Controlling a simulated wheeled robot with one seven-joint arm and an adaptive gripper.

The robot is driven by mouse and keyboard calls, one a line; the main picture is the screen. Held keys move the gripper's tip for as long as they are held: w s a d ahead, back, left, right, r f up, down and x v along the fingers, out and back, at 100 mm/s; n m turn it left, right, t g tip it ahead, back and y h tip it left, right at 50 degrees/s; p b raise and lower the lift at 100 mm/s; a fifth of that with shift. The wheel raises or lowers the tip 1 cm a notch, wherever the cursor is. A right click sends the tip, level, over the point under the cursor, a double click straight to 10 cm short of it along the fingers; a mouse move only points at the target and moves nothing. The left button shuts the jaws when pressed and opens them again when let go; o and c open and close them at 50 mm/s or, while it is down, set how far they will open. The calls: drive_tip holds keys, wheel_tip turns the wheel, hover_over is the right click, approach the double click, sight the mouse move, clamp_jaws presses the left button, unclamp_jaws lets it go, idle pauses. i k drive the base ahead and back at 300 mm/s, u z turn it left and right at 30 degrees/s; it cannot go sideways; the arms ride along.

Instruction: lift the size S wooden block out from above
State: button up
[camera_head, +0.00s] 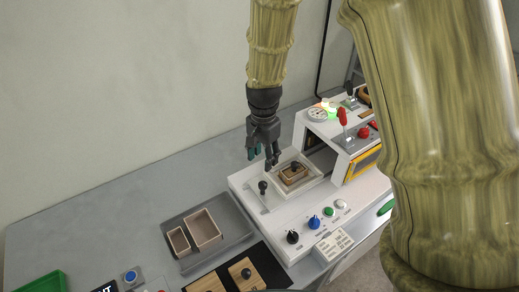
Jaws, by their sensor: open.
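A small wooden block (291,175) with a dark knob on top sits in the white recessed tray (314,181) of the machine. A size mark on it is not readable. My gripper (262,158) points down above the left side of this tray. It is open and empty, to the left of the block and apart from it. Two more wooden blocks lie on a black mat at the bottom: one with a dark knob (246,275) and one partly cut off by the frame edge (206,284).
A black-knobbed lever (263,186) stands left of the block. The machine housing (343,140) with a red lever rises close on the right. Several knobs line the front. A grey tray (177,222) holds two open boxes.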

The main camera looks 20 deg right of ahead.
sight(296, 168)
drive_tip(key=k, duration=1)
